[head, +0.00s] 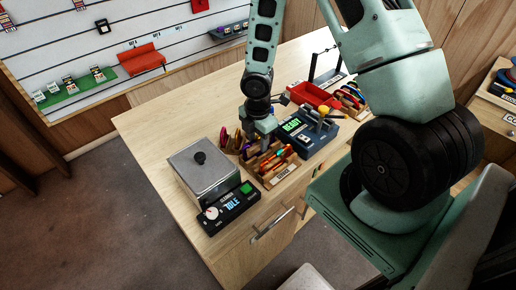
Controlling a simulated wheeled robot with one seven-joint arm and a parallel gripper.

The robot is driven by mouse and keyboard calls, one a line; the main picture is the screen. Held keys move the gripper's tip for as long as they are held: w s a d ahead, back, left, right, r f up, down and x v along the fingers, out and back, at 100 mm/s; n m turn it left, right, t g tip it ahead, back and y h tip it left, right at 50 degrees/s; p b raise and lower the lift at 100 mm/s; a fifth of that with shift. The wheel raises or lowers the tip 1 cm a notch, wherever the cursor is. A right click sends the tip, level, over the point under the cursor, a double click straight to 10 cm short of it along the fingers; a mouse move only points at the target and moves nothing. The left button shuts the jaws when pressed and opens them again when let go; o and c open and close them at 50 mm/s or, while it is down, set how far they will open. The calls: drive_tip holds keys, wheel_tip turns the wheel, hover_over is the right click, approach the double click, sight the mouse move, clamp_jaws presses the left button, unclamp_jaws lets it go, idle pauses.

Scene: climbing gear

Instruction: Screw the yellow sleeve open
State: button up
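A small yellow piece (323,110) stands at the top of a dark blue device (312,136) with a green "READY" display. It is too small to tell whether this is the yellow sleeve, or how far it is turned. My gripper (262,138) points down just left of the device, over the back of a wooden rack (285,174) of colourful gear. It appears apart from the yellow piece. Its fingertips are too small and partly hidden, so I cannot see whether they are apart or hold anything.
A red tray (312,95) and more coloured gear (351,97) are behind the device. The table's left end (150,125) is bare.

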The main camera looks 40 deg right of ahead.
drive_tip(key=shift+w+p, duration=0.5)
drive_tip(key=shift+w, duration=0.15)
drive_tip(key=shift+r, duration=0.15)
drive_tip(key=shift+r+p, duration=1.3)
drive_tip(key=shift+p, duration=0.05)
drive_tip(key=shift+f, duration=0.1)
drive_tip(key=shift+s+b, duration=0.4)
drive_tip(key=shift+s, duration=0.3)
